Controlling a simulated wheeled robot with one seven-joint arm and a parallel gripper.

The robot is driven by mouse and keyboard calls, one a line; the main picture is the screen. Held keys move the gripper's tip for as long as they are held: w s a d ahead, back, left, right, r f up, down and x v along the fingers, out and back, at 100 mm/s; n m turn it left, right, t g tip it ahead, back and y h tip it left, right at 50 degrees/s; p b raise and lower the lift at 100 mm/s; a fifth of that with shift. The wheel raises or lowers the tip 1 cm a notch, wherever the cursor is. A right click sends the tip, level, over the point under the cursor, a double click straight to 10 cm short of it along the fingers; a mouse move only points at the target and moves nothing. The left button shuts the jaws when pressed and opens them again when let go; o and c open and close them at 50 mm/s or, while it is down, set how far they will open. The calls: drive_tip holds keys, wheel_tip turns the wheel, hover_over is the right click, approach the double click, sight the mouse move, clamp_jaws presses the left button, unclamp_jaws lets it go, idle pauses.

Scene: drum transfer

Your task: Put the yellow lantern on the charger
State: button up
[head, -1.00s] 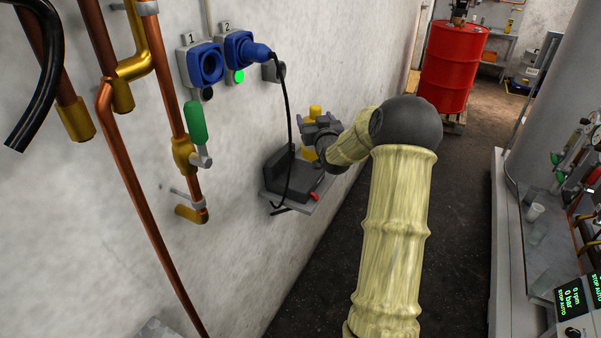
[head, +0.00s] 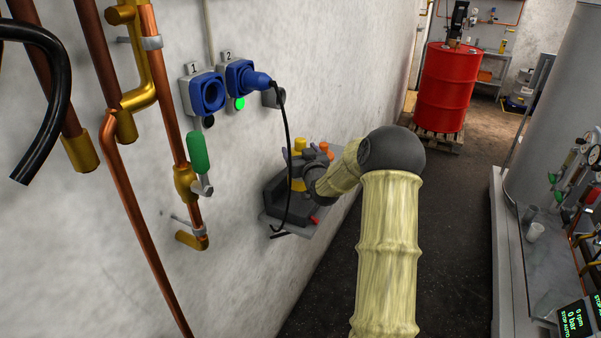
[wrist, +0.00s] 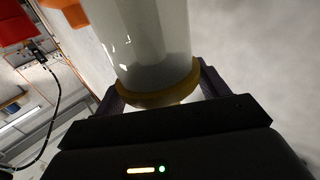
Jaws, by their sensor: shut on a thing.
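The yellow lantern (head: 299,145) is upright in my gripper (head: 302,170), close to the wall. In the wrist view the lantern (wrist: 150,35) shows a clear, pale body and a yellow collar, with the dark fingers of my gripper (wrist: 165,92) on either side of the collar. The charger (head: 277,201) seems to be the dark grey block on the small wall shelf. The lantern is at its far end; its base is partly hidden by my gripper and the block, so I cannot tell whether they touch.
An orange-topped thing (head: 325,147) stands just beyond my gripper. A black cable (head: 287,130) hangs from the blue plug (head: 250,80) in front of the charger. Copper pipes and a green-handled valve (head: 197,153) are at left. A red drum (head: 446,88) stands on a pallet behind.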

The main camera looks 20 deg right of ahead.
drive_tip(key=shift+f, duration=0.7)
drive_tip(key=shift+f+p, duration=0.6)
drive_tip(key=shift+f, duration=1.5)
drive_tip(key=shift+f, duration=0.1)
drive_tip(key=o, duration=1.6)
